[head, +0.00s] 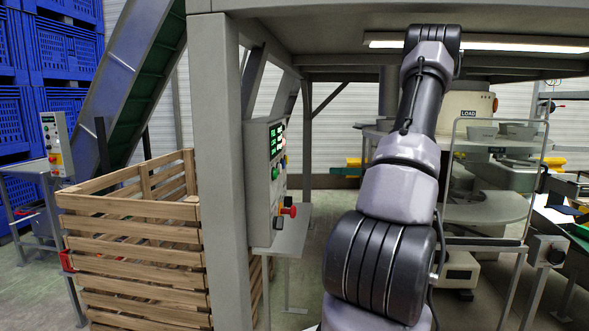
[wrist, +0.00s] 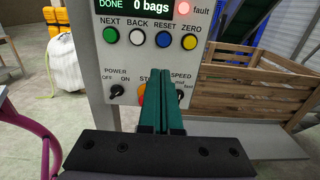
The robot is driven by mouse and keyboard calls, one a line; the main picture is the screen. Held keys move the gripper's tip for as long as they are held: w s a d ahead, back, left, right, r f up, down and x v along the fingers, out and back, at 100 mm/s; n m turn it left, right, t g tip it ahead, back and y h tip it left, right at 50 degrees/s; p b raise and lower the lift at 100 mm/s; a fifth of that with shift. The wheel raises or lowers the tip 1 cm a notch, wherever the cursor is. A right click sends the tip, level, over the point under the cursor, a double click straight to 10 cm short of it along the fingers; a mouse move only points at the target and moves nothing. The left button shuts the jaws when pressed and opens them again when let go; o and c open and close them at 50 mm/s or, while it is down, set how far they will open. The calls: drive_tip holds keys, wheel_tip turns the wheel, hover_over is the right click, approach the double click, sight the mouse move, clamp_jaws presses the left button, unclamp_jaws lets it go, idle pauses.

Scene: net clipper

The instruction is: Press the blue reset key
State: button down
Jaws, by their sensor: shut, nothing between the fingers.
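The blue reset key (wrist: 163,39) is a round button under the label RESET on the grey control panel (wrist: 132,72). It sits between the white BACK key (wrist: 137,37) and the yellow ZERO key (wrist: 190,42). My gripper (wrist: 160,66) is shut and empty, its green fingers pointing at the panel. In the wrist view the fingertips appear below the blue key, which is uncovered; the gap to the panel is hard to judge. The fingers hide part of the lower controls. The head view shows the control box (head: 258,190) edge-on; my gripper is not visible there.
The display (wrist: 140,6) reads DONE and 0 bags, with the fault lamp (wrist: 182,6) lit. A green NEXT key (wrist: 111,35) and a power knob (wrist: 117,90) are at left. A wooden crate (wrist: 250,85) stands right of the panel. A red knob (head: 290,210) protrudes from the box.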

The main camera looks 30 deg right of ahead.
sight(283, 164)
drive_tip(key=shift+w, duration=0.15)
drive_tip(key=x, duration=1.4)
